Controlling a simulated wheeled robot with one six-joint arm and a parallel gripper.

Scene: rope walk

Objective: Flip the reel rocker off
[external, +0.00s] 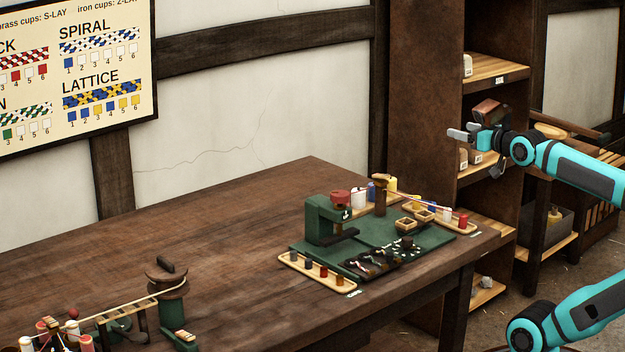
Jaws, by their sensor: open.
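The likely reel is a dark wooden drum with a handle on top (167,280), on a green stand (172,316) at the front left of the table. A rope runs from it to the left. A small pale part (185,336) sits low on the stand; I cannot tell whether it is the rocker or which way it is tipped. My gripper (458,134) is open, with its jaws toward the left. It is up at the right, in front of the shelves in the picture, far from the reel. I see nothing held between the jaws.
The wooden table (230,222) is bare in the middle. A green board (375,246) with a green press (328,222), spools and small trays covers its right end. Bobbins and a frame (50,335) stand at the lower left. A shelf unit (424,110) stands behind the table's right end.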

